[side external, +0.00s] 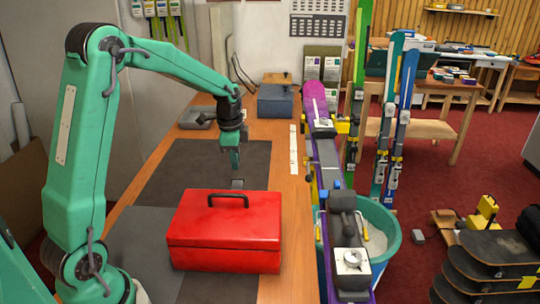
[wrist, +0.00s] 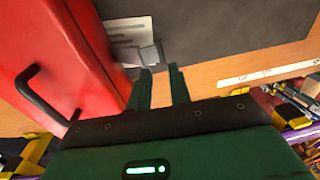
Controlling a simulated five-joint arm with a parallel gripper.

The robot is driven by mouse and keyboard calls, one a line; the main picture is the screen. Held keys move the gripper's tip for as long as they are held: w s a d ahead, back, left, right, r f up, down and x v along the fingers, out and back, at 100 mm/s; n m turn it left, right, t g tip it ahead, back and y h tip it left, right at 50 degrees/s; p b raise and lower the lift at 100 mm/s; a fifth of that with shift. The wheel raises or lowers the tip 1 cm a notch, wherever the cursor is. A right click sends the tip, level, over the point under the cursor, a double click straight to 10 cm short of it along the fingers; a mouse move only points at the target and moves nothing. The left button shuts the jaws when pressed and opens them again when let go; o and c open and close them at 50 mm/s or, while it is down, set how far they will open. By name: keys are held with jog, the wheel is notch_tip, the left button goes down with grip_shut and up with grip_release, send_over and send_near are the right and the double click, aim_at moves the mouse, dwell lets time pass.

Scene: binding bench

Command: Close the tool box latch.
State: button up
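The red tool box (side external: 226,232) stands shut on the bench, with a black handle on its lid; its red lid (wrist: 55,50) fills the left of the wrist view. A grey latch piece (side external: 237,184) shows just past the box's far edge. In the wrist view the grey latch (wrist: 150,54) sticks out from the box side beside a pale plate; I cannot tell its exact angle. My gripper (side external: 236,170) hangs just above and beyond the latch. In the wrist view my gripper (wrist: 160,69) has its two fingers apart with nothing between them, their tips close to the latch.
A dark mat (side external: 215,155) lies clear beyond the box. A grey-blue case (side external: 276,101) and a grey tray (side external: 196,117) stand at the back. Skis with bindings (side external: 322,150) run along the bench's right side, beside a teal bucket (side external: 388,240).

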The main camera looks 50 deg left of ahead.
aim_at(237, 179)
jog(key=shift+w+a+f, duration=0.1)
jog(key=shift+a+f, duration=0.05)
jog(key=shift+f, duration=1.3)
jog(key=shift+w+a+f, duration=0.1)
jog(key=shift+f, duration=1.3)
grip_shut()
